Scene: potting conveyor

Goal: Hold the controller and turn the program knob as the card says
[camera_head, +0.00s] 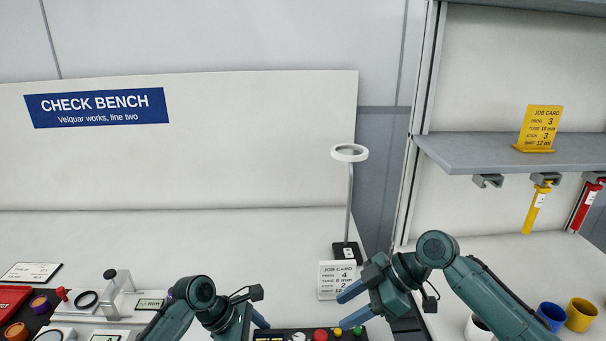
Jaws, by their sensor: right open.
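The dark controller (309,332) shows only in part at the bottom edge, with a white knob (298,337) and red, yellow and green buttons on top. A white job card (338,280) stands behind it and reads PROG 4. My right gripper (342,311) is open and empty, its blue fingers pointing left, above the controller's right end and in front of the card. My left gripper (261,320) is at the controller's left end. One blue finger shows; the rest is hidden by its own body, so I cannot tell its opening.
A ring lamp (349,153) stands behind the white card. A yellow job card (540,128) reading PROG 3 is on the grey shelf (500,152). Fixtures (118,300) crowd the left bench. Blue (551,315) and yellow (581,315) cups stand at right. The middle back bench is clear.

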